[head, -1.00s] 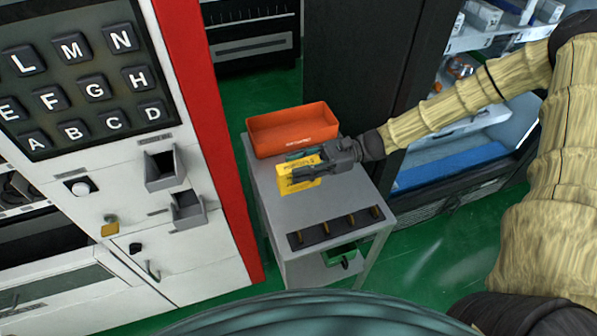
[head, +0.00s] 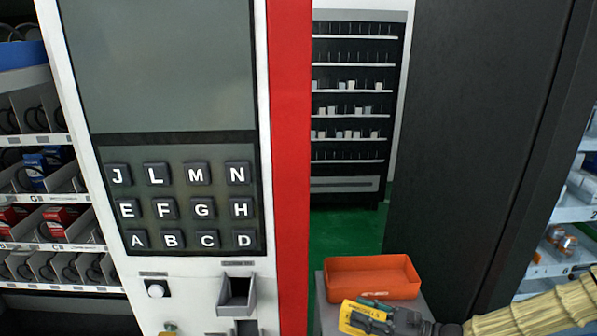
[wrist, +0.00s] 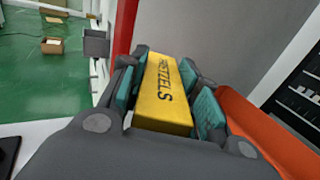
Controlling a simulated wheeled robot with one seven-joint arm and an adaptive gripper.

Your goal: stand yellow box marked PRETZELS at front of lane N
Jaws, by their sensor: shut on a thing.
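The yellow box marked PRETZELS (wrist: 166,92) is held between the teal finger pads of my gripper (wrist: 165,100) in the wrist view. In the head view the yellow box (head: 358,318) shows low in the picture, with my gripper (head: 378,312) shut on it, in front of the orange bin. The vending machine's keypad (head: 184,207) has a key marked N (head: 237,173) at its upper right. Lane N itself cannot be made out; only part of the machine's shelves (head: 45,213) shows at the left edge.
An orange bin (head: 372,263) stands on the grey cart (head: 327,312). The red machine edge (head: 290,150) stands left of the cart, a tall dark cabinet (head: 470,130) to its right. A distant shelf unit (head: 355,100) stands behind. Green floor (head: 335,230) is open between.

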